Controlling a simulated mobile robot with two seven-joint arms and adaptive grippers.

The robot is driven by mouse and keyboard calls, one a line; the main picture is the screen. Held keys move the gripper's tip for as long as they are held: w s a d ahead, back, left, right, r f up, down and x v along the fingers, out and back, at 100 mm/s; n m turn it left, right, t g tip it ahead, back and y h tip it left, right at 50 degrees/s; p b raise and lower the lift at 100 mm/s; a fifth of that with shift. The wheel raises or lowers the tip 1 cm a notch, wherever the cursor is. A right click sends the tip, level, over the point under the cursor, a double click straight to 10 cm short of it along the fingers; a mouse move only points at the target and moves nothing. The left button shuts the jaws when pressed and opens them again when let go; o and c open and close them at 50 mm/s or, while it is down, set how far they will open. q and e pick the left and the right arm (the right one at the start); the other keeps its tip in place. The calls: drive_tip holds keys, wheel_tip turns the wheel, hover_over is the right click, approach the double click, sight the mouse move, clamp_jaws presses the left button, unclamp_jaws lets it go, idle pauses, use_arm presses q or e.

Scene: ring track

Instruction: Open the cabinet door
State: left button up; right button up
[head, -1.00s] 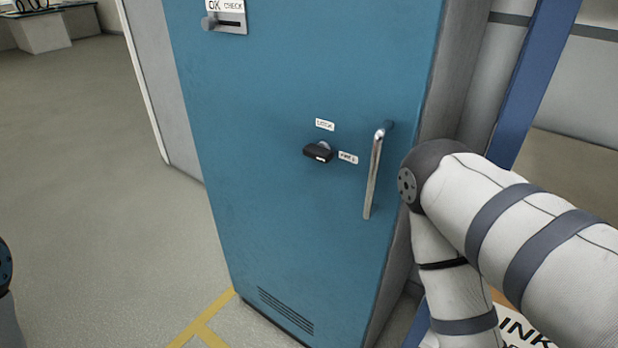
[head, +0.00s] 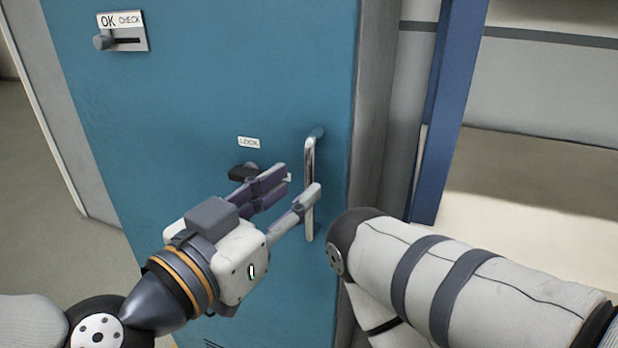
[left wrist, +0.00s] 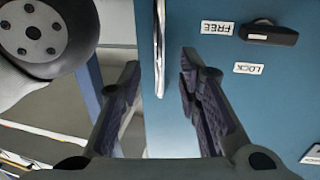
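The blue cabinet door (head: 200,70) is shut. Its upright metal handle (head: 310,170) is near its right edge. A dark lock knob (head: 243,171) is left of the handle; in the left wrist view the knob (left wrist: 269,34) lies level, in line with the FREE label (left wrist: 217,28). My left gripper (head: 300,183) is open at the handle, partly covering the knob. In the left wrist view the handle (left wrist: 158,60) stands between the two spread fingers; I cannot tell whether either touches it. My right arm shows at right, but its gripper is out of view.
An OK CHECK plate with a slider (head: 120,34) is at the door's upper left. A blue post (head: 448,100) stands right of the cabinet. My right arm is close to the cabinet's right edge. Open floor (head: 90,265) lies to the left.

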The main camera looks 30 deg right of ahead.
sight(307, 180)
use_arm(q)
drive_tip(key=x, duration=0.5)
drive_tip(key=shift+s, duration=0.1)
drive_tip(key=shift+c, duration=0.5)
clamp_jaws()
drive_tip(key=shift+f, duration=0.1)
